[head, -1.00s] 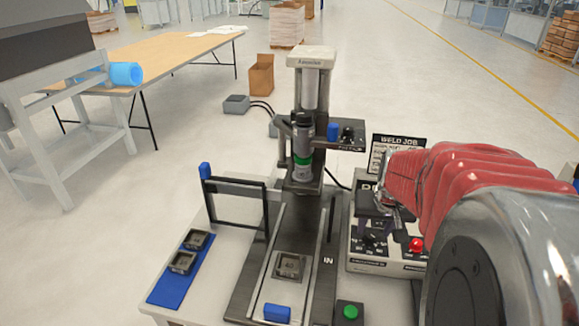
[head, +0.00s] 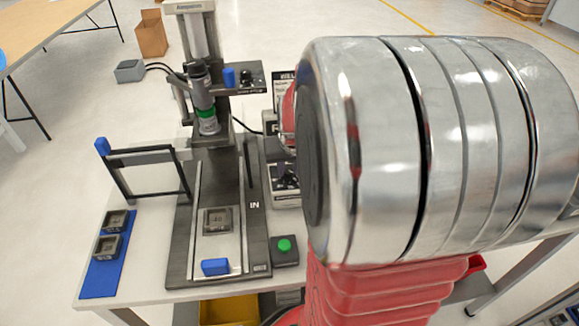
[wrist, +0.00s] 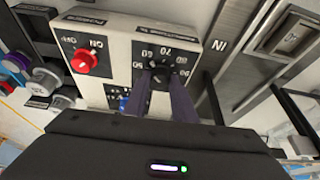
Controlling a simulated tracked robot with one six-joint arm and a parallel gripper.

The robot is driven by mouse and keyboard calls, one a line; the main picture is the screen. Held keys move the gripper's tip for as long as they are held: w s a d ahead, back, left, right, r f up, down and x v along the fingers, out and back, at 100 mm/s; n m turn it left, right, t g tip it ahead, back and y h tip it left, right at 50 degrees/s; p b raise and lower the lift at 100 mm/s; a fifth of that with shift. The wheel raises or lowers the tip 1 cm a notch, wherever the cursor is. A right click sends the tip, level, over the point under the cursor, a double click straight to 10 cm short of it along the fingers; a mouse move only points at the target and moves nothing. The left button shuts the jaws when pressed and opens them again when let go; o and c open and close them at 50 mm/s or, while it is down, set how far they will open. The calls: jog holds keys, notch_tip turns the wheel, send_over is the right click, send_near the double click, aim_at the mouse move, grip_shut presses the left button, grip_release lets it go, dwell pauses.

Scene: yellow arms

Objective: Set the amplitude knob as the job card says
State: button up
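The amplitude knob (wrist: 160,77) is black, on a light control box with a dial marked with numbers including 50, 60, 70 and 80, seen upside down in the wrist view. My gripper (wrist: 161,84) has its two dark purple fingers on either side of the knob, tips close to it. I cannot tell whether they touch it or where its pointer stands.
A red switch knob (wrist: 83,61) with ON and OFF labels is on the same box. The welding press (head: 205,110) stands left of the box, a part (head: 217,221) on its base. A green button (head: 285,245) is in front. A blue mat (head: 97,284) holds two parts.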

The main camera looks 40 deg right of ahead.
jog(key=c, duration=0.5)
jog(key=shift+o, duration=0.2)
jog(key=shift+m, duration=0.4)
jog(key=o, duration=1.1)
jog(key=shift+c, duration=0.2)
jog(key=shift+r, duration=0.15)
jog(key=v, duration=1.3)
jog(key=shift+a+r, duration=0.2)
jog(key=shift+s+f, duration=0.1)
